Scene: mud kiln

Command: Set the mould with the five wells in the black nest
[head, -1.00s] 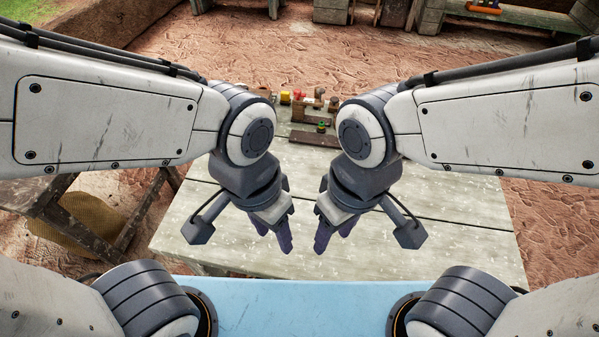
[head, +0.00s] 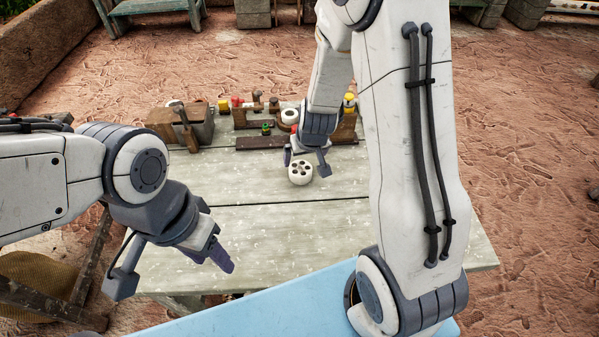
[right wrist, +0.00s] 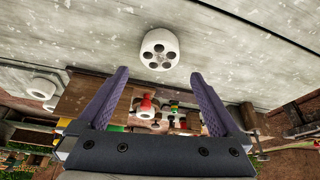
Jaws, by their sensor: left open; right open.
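The white round mould with dark wells (head: 300,172) stands on the table, and several wells show on its face. It also shows in the right wrist view (right wrist: 160,50), just beyond and between the fingertips. My right gripper (head: 306,158) is open and empty, close to the mould; it also shows in the right wrist view (right wrist: 157,75) with its fingers apart. My left gripper (head: 222,255) is open and empty over the table's front left, far from the mould. I cannot make out the black nest for sure; my right arm hides part of the table.
The pale plank table (head: 250,225) has clear room at front and middle. Along its back stand a wooden box (head: 195,130), a dark board (head: 262,142), a white ring-like piece (head: 290,116) and small coloured items. Another white round piece (right wrist: 43,88) shows in the right wrist view.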

